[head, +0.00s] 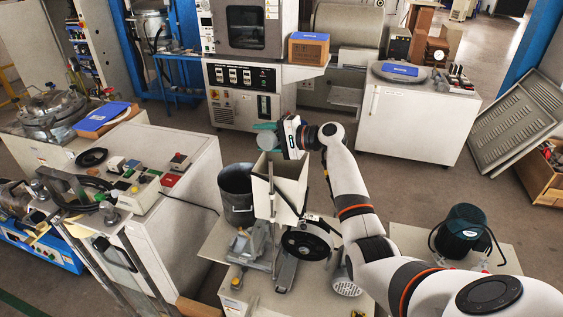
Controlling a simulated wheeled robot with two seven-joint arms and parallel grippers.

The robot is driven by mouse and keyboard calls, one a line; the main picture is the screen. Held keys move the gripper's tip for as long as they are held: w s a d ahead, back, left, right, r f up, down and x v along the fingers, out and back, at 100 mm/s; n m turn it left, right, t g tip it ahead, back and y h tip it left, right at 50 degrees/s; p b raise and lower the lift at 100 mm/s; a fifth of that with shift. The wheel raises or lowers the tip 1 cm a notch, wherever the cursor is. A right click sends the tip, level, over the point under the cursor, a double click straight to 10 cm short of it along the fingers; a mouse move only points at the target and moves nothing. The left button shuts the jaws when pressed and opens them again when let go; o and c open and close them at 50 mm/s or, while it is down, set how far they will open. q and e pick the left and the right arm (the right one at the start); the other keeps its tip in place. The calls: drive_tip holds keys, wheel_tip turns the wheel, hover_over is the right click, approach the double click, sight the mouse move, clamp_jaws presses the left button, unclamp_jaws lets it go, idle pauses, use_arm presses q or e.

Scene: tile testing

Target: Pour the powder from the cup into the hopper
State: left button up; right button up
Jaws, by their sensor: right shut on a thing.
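My right gripper (287,136) is above the hopper and is shut on a teal-green cup (266,138). The cup sits at the gripper's left side, just above the hopper's far left rim, and seems tilted, though it is small in view. The hopper (290,193) is a cream, box-like funnel mounted on a machine with a black handwheel. No powder can be made out, and the inside of the cup is hidden. My left gripper is not in view.
A dark grey bucket (237,194) stands left of the hopper. A white control cabinet (165,200) stands further left. A dark green device (463,232) is on a stand at right. A white cabinet (415,120) is behind; open floor lies between.

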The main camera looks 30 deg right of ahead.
drive_tip(key=shift+s+a, duration=0.1)
drive_tip(key=shift+w+d+f, duration=0.15)
drive_tip(key=shift+w+d, duration=0.05)
drive_tip(key=shift+d, duration=0.05)
drive_tip(key=shift+m, duration=0.3)
drive_tip(key=shift+s+a, duration=0.15)
drive_tip(key=shift+a, duration=0.05)
drive_tip(key=shift+w+d+f+y, duration=0.15)
drive_tip(key=shift+w+d+y, duration=0.05)
drive_tip(key=shift+d+y, duration=0.1)
drive_tip(key=shift+s+a+m, duration=0.15)
drive_tip(key=shift+a+m, duration=0.05)
drive_tip(key=shift+m, duration=0.1)
